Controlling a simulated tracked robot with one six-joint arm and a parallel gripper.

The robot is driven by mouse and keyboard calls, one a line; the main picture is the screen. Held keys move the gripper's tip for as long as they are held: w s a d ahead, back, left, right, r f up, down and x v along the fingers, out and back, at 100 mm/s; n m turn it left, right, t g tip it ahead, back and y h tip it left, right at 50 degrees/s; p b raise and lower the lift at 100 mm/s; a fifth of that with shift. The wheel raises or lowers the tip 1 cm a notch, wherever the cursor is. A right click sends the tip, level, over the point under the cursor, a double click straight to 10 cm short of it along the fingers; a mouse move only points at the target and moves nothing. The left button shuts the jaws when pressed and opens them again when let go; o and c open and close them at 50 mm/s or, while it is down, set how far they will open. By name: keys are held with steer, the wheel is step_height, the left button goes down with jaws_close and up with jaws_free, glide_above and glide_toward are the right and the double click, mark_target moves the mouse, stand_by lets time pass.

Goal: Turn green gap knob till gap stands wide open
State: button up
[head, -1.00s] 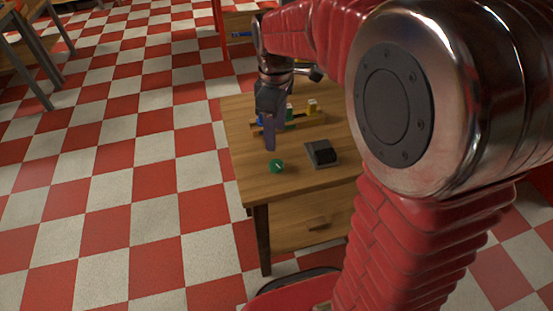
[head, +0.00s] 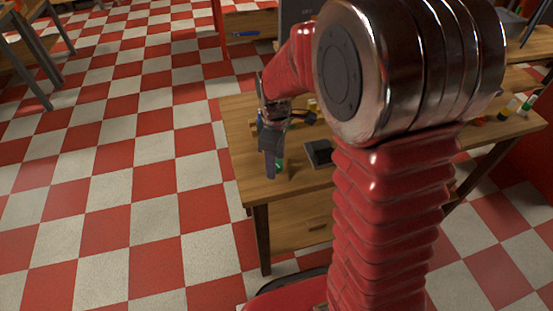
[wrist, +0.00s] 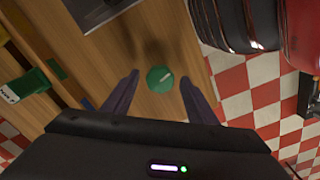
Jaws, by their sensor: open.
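The green knob (wrist: 160,79) sits on the wooden table top, with a light pointer line on its face aimed to the upper right in the wrist view. My gripper (wrist: 157,84) is open, with one finger on each side of the knob in that view. Whether the fingers touch it I cannot tell. In the head view, my gripper (head: 273,172) points down over the table's near left part, and the knob (head: 279,163) is mostly hidden behind its fingers. The ducted rotor is not clearly identifiable.
A dark boxy device (head: 319,153) stands on the table (head: 240,150) right of the knob. A green labelled block (wrist: 25,88) and a yellow block lie at the left in the wrist view. Checkered floor surrounds the table.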

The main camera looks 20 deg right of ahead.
steer(key=c, duration=1)
steer(key=shift+d, duration=0.1)
steer(key=shift+c, duration=0.3)
